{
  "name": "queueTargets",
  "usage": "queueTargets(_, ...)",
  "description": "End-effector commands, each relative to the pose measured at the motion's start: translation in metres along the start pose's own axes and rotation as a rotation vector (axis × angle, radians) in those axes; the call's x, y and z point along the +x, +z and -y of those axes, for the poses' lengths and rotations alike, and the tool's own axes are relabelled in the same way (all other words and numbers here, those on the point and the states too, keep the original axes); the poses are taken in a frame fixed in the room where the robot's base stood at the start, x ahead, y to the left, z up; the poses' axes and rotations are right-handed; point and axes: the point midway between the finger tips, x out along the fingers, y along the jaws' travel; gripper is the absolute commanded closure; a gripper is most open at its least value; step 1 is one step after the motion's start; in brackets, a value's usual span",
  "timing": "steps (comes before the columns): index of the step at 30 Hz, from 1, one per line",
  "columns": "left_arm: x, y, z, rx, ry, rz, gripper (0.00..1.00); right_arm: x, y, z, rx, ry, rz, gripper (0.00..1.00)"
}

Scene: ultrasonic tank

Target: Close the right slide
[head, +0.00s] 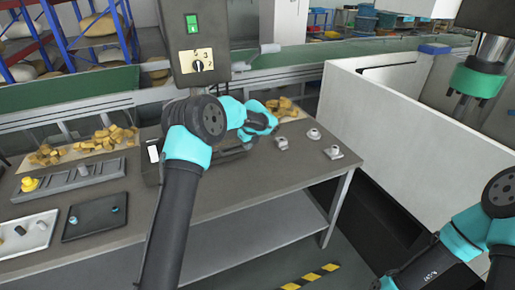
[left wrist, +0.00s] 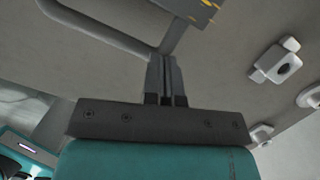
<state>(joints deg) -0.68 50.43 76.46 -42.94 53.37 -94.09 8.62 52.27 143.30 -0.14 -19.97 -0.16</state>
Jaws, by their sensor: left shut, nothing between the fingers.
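My left gripper (head: 270,126) is over the back right part of the grey workbench (head: 262,170). In the left wrist view its two fingers (left wrist: 164,62) are together with nothing between them. A pale bent bar (left wrist: 95,30) lies to the left of the fingers in that view, and they look close to its end; I cannot tell whether they touch. A dark device (head: 232,154) on the bench is partly hidden behind my left arm. I cannot clearly identify the right slide. My right arm shows at the lower right, but its gripper is out of view.
Small metal parts (head: 333,152) stand on the bench to the right of my left gripper. A grey control box (head: 200,40) rises behind my arm. Yellow-brown pieces (head: 108,137) lie at the bench's back. A tall white enclosure (head: 400,125) stands to the right.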

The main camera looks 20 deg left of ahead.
Motion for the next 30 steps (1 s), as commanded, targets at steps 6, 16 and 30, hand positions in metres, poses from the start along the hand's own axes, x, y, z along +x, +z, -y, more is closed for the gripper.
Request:
queueTargets(6,0.000,0.000,0.000,0.000,0.000,0.000,1.00,0.000,0.000,0.000,-0.001,0.000,0.000,0.57)
queueTargets(16,-0.006,-0.009,0.001,0.001,-0.001,0.000,1.00,0.000,0.000,0.000,0.000,0.000,0.000,0.57)
queueTargets(30,-0.074,-0.036,0.003,0.003,-0.004,0.001,1.00,0.000,0.000,0.000,0.000,0.000,0.000,0.57)
